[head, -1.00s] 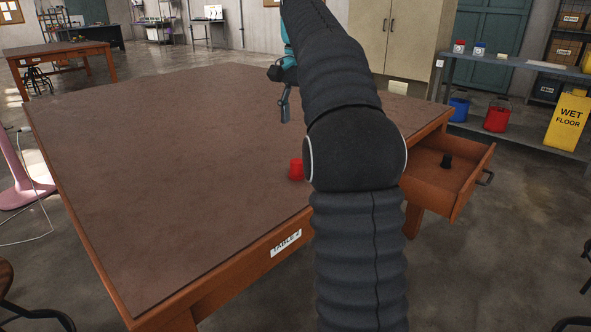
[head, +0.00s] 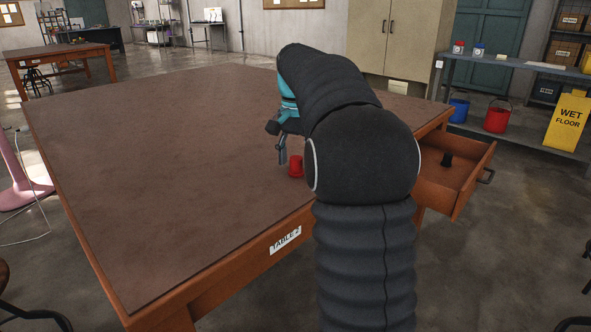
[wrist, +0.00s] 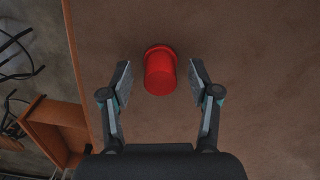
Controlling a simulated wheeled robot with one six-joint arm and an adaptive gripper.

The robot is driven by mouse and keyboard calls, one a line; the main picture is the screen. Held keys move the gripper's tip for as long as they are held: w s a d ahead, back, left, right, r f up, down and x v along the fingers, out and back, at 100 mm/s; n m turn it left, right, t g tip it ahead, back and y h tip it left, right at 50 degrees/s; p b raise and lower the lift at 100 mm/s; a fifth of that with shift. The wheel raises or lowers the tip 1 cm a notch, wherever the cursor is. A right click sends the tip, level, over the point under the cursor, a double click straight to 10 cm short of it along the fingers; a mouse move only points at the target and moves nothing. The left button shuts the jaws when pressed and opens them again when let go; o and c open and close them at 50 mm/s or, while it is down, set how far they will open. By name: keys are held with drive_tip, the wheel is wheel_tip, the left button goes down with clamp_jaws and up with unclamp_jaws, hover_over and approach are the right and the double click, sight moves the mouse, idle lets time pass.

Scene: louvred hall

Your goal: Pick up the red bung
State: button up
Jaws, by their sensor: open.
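The red bung (head: 296,166) stands on the brown table top (head: 170,170), near the table's front right edge and partly beside my arm in the head view. In the wrist view the red bung (wrist: 160,71) lies between and slightly beyond the fingertips. My gripper (wrist: 161,77) is open, with a finger on each side of the bung and a gap on both sides. In the head view my gripper (head: 282,158) hangs just left of the bung, its far side partly hidden by my arm.
An open drawer (head: 465,187) sticks out at the table's right side with a black bung (head: 447,160) in it. A blue bucket (head: 460,108), a red bucket (head: 497,119) and a yellow wet floor sign (head: 567,120) stand further right. The table's left half is clear.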

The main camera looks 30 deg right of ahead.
sight(296, 158)
drive_tip(key=shift+f, duration=0.3)
drive_tip(key=c, duration=1.1)
drive_tip(key=shift+r, duration=0.1)
drive_tip(key=shift+c, duration=0.2)
drive_tip(key=shift+r, duration=0.6)
wheel_tip(296, 158, up, 3)
drive_tip(key=shift+f+p, duration=0.1)
drive_tip(key=shift+p, duration=0.4)
drive_tip(key=s+d+r, duration=0.2)
drive_tip(key=d+r, duration=0.4)
drive_tip(key=d, duration=0.5)
drive_tip(key=shift+s+d+r+p, duration=0.15)
drive_tip(key=shift+r+p, duration=0.25)
